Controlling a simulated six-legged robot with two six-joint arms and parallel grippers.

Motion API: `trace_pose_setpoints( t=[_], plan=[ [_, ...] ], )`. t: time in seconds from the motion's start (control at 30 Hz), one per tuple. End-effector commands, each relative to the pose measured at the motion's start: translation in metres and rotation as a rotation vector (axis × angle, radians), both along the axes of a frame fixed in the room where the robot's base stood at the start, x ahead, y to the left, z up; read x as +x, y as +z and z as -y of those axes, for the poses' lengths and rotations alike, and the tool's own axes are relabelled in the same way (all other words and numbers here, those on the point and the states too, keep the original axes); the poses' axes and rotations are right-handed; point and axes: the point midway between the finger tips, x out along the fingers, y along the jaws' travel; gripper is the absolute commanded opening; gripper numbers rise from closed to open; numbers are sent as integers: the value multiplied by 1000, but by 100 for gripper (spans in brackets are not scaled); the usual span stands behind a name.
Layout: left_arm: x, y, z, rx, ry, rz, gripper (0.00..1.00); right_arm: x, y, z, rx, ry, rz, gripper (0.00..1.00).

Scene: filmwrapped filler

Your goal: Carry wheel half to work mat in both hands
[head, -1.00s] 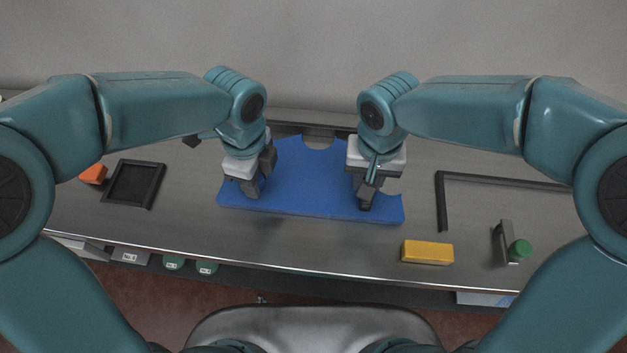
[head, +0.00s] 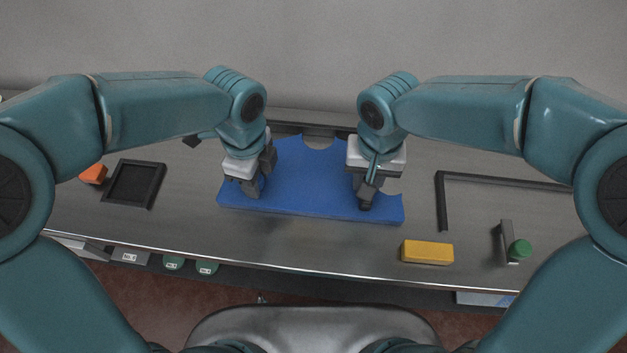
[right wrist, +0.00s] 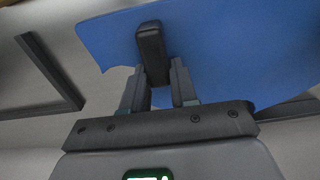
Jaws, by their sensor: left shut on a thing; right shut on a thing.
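The wheel half appears to be the broad blue board (head: 305,180) with rounded notches in its edges, lying flat between my arms; it also fills the top of the right wrist view (right wrist: 230,45). My left gripper (head: 256,190) is shut at the board's left part; its hold is partly hidden. My right gripper (head: 367,198) is shut on a black upright grip piece (right wrist: 152,50) on the board's right part. I cannot tell whether the board touches the table or is slightly above it. I cannot make out a separate work mat.
On the grey table (head: 180,225) are a black square frame (head: 133,184) and an orange block (head: 94,174) at left. The front middle is clear.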

Motion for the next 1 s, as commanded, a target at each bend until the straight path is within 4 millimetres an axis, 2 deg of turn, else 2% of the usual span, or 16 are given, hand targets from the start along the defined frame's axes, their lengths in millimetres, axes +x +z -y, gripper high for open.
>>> trace_pose_setpoints(
  t=[0.27,0.47,0.9,1.0],
  plan=[
    [-2,-3,-1,4,-1,-8,0,-1,-2,0,-2,1,-5,0],
    [-2,2,-1,4,-1,-7,0,-1,3,0,-2,1,-3,0],
    [-1,46,-1,4,-1,-4,0,0,47,0,-1,0,1,0],
    [-1,50,-1,4,-1,-4,0,0,52,0,-1,0,1,0]
  ],
)
